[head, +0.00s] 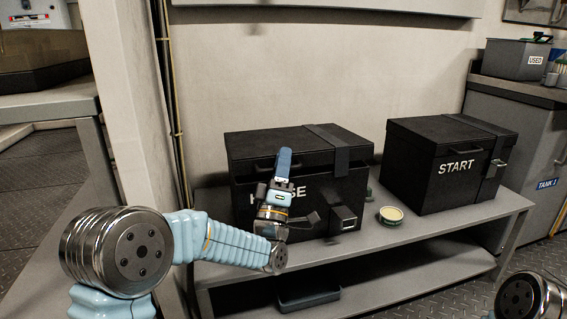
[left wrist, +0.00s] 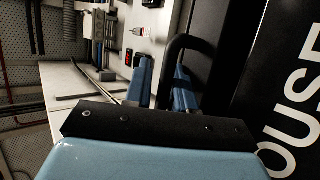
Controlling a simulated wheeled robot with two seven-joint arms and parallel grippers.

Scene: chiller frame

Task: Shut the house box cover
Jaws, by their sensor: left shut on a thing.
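The black house box (head: 320,190) stands on the grey bench with its lettering partly hidden behind my left gripper. A strap (head: 341,157) hangs over the front above a metal catch (head: 343,219). My left gripper (head: 284,157) is at the cover's front edge, shut on the dark curved handle (left wrist: 182,45), which shows between the blue fingers in the left wrist view. My right gripper is out of view.
A closed black START box (head: 440,165) stands on the bench to the right. A small round tin (head: 391,215) sits between the boxes. A dark tray (head: 308,296) lies on the lower shelf. A wall post (head: 135,100) rises at the left.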

